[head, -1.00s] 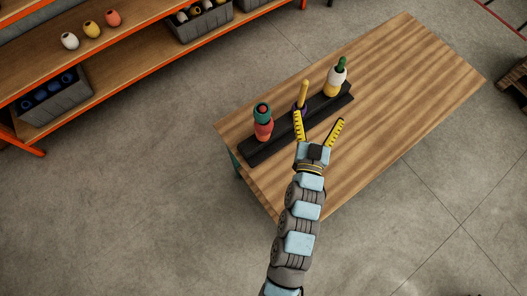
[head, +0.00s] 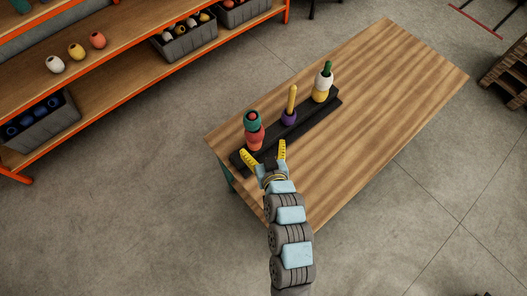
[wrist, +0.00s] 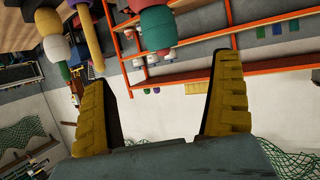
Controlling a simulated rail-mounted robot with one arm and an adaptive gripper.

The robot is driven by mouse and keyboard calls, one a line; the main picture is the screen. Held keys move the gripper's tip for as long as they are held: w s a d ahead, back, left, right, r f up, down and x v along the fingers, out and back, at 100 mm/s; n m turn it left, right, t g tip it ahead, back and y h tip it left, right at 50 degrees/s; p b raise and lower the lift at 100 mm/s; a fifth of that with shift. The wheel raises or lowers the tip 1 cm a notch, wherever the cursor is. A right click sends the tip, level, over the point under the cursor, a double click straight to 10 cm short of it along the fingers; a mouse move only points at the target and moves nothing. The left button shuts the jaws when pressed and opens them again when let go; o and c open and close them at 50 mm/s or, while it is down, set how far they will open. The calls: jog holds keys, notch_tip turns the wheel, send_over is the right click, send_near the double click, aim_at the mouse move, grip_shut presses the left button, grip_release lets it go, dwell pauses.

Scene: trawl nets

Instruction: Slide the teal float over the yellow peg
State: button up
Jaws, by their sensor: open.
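The teal float (head: 252,120) sits on top of coral floats (head: 255,140) at the left end of a black rack (head: 312,119), with a red peg tip showing in it. The yellow peg (head: 292,98) stands upright mid-rack with a purple float (head: 289,118) at its base. My gripper (head: 264,151) is open and empty, its yellow fingers near the front of the coral and teal stack. In the wrist view the picture is upside down; the teal float (wrist: 157,28) hangs at the top, beyond the fingers, and the yellow peg (wrist: 88,36) is to its left.
A green peg (head: 328,67) at the rack's right end carries white and yellow floats (head: 321,91). The wooden table (head: 385,105) is clear to the right. Orange-framed shelves (head: 120,65) with loose floats and grey bins stand at the upper left.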

aim_at(254, 125)
jog(key=p+x, duration=0.2)
jog(key=x, duration=1)
jog(key=shift+w+a, duration=0.1)
jog(key=shift+w, duration=0.1)
jog(key=shift+w+a+f+p, duration=0.1)
jog(key=shift+w+f+p, duration=0.2)
jog(key=shift+w+f, duration=0.25)
jog(key=shift+w+a+f, duration=0.1)
jog(key=shift+w+f, duration=0.05)
jog(key=shift+w, duration=0.5)
jog(key=c, duration=1.3)
